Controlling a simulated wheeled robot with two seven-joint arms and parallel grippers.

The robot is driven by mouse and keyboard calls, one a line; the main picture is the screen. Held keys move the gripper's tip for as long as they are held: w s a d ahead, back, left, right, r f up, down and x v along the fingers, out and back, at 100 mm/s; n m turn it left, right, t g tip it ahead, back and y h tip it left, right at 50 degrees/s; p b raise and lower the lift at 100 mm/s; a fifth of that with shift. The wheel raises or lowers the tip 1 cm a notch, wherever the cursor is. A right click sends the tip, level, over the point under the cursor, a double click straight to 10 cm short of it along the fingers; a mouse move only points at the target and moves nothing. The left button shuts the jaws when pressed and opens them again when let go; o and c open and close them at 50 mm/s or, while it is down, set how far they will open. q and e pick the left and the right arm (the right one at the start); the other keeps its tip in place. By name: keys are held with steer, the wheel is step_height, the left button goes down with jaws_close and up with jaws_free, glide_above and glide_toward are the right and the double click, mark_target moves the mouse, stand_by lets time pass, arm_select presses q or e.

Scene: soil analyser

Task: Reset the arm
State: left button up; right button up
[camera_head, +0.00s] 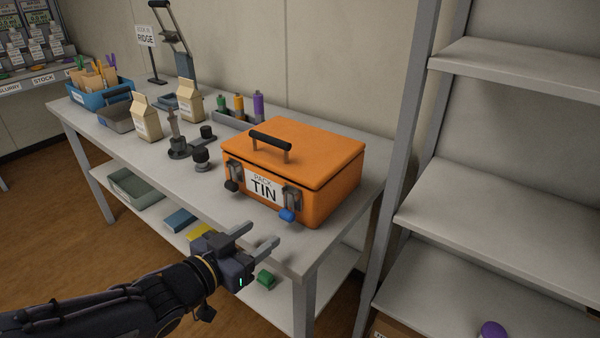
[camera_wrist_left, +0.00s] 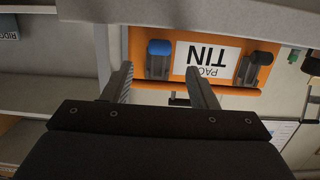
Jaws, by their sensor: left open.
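My left gripper (camera_head: 258,240) is open and empty in the head view, in front of the table's front edge. Its two fingers also show in the left wrist view (camera_wrist_left: 160,85), apart, with the tin beyond them. The orange pack tin (camera_head: 325,200) stands shut on the table, with a black handle on its lid and a white label in front. It shows upside down in the left wrist view (camera_wrist_left: 215,92). One latch has a blue tab (camera_head: 287,215) and the other a black tab (camera_head: 232,185). My right gripper is in neither view.
The table (camera_head: 190,190) also holds a blue bin (camera_head: 120,94), a grey tray, paper cartons (camera_head: 146,120), a dark stand (camera_head: 179,148) and coloured bottles (camera_head: 258,106). A lower shelf carries several small items. A grey shelf unit (camera_head: 480,215) stands to the right.

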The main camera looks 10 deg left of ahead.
arm_select(q)
steer(key=s+a+f+n+g+y, duration=0.3)
steer(key=s+a+n+y, duration=0.2)
steer(key=a+y, duration=0.15)
steer(key=s+d+f+n+g+h, duration=0.1)
steer(key=s+d+f+g+h, duration=0.15)
steer(key=s, duration=0.35)
steer(key=s+d+f+g+h, duration=0.1)
steer(key=s+d+g+h, duration=0.2)
steer(key=s, duration=0.4)
step_height(320, 180, up, 21)
steer(key=y+p, duration=0.1)
steer(key=p, duration=1.9)
steer(key=shift+w+g+y+p, duration=0.3)
steer(key=shift+w+g+p, duration=0.05)
steer(key=shift+w+g, duration=0.1)
